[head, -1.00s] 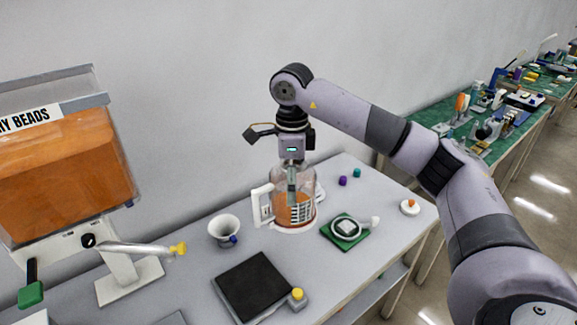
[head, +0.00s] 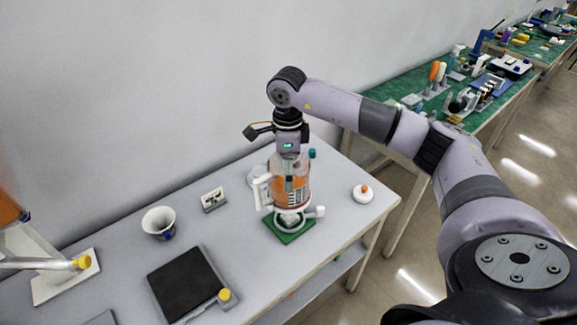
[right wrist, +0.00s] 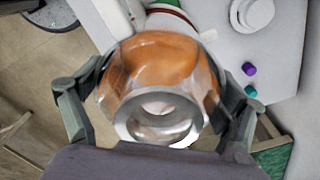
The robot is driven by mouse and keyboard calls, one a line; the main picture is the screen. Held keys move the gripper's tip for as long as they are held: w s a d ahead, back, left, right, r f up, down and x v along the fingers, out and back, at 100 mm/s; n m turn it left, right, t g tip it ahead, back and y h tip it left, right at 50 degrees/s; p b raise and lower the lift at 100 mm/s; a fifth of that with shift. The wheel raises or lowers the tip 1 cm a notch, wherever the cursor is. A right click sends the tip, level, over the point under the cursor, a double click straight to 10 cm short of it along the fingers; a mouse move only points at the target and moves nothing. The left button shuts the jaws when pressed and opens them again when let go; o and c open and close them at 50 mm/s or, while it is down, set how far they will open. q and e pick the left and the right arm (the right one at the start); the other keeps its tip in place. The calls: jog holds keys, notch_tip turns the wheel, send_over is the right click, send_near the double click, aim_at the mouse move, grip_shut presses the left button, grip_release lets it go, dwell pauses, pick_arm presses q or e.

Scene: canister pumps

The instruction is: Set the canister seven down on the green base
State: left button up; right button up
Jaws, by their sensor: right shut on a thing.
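The canister (head: 292,190) is a clear jar of orange contents with a white handle and a white printed label; its number is too small to read. My right gripper (head: 289,176) is shut on it from above, and the canister hangs upright. In the right wrist view my right gripper's fingers (right wrist: 158,112) sit on both sides of the canister (right wrist: 160,55). The green base (head: 284,236), with a white ring and side spout, lies directly below the canister in the head view. Whether the canister touches the ring, I cannot tell. My left gripper is out of view.
A black plate (head: 185,280) with a yellow knob (head: 224,295) lies front left. A white funnel cup (head: 158,222) and a small white holder (head: 213,200) stand behind it. A white disc with an orange knob (head: 363,193) is at the right. A teal cap (head: 312,153) is behind.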

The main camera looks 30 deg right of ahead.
jog(key=shift+d, duration=0.2)
jog(key=shift+f+b, duration=0.9)
notch_tip(320, 180, down, 4)
jog(key=b, duration=0.3)
jog(key=shift+f+b, duration=0.35)
jog(key=shift+f, duration=0.1)
pick_arm(q)
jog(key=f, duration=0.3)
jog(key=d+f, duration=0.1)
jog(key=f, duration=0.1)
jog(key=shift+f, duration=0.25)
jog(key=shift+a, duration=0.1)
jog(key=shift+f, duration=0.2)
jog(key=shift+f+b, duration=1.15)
jog(key=shift+b, duration=0.25)
pick_arm(e)
jog(key=shift+f, duration=1.6)
jog(key=o, duration=1.4)
jog(key=shift+r, duration=0.1)
